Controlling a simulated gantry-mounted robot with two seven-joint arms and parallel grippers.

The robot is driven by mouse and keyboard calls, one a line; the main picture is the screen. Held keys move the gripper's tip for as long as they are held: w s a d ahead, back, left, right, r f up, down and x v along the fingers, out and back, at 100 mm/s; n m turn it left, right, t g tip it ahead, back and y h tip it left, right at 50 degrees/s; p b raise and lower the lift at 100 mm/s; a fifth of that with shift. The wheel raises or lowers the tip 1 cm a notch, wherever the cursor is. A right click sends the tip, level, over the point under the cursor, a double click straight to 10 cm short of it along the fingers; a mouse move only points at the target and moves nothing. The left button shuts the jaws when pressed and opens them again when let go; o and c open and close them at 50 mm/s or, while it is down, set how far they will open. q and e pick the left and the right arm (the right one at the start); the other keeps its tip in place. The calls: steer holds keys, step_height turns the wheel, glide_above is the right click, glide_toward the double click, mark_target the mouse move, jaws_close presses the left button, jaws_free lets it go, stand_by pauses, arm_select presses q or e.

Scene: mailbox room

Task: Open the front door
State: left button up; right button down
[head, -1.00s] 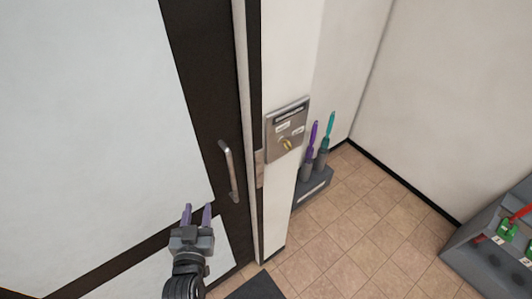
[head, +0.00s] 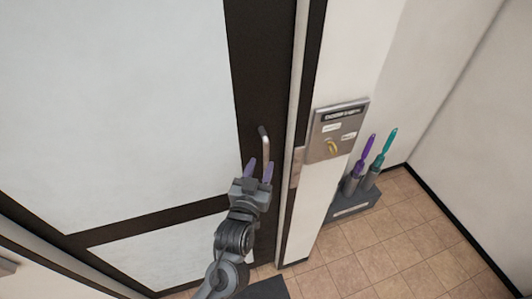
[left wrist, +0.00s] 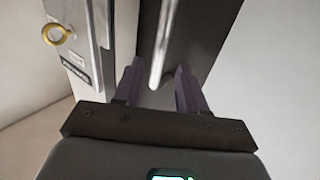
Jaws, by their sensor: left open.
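The front door (head: 120,100) has a dark frame and pale panels and looks closed in the head view. Its metal bar handle (head: 264,138) stands upright near the right edge; its lower part is hidden by my left gripper (head: 259,166). The left gripper is open, with its purple fingers at the handle. In the left wrist view the handle (left wrist: 162,45) shows in line with the gap between the two fingers (left wrist: 159,78). I cannot tell whether they touch it or how deep it sits between them. My right gripper is not in view.
A metal wall panel (head: 338,128) with a yellow key-like part (head: 332,147) is right of the door. Below it stands a grey holder (head: 350,206) with purple and teal handled tools. Tiled floor (head: 375,250) is open at the lower right. A dark mat (head: 268,289) lies by the door.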

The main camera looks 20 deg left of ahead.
mark_target(265, 156)
arm_select(q)
steer(key=shift+w+a, duration=0.15)
steer(key=shift+w, duration=1.35)
steer(key=shift+w+a, duration=0.1)
steer(key=shift+w, duration=1.35)
steer(key=shift+c, duration=0.2)
jaws_close()
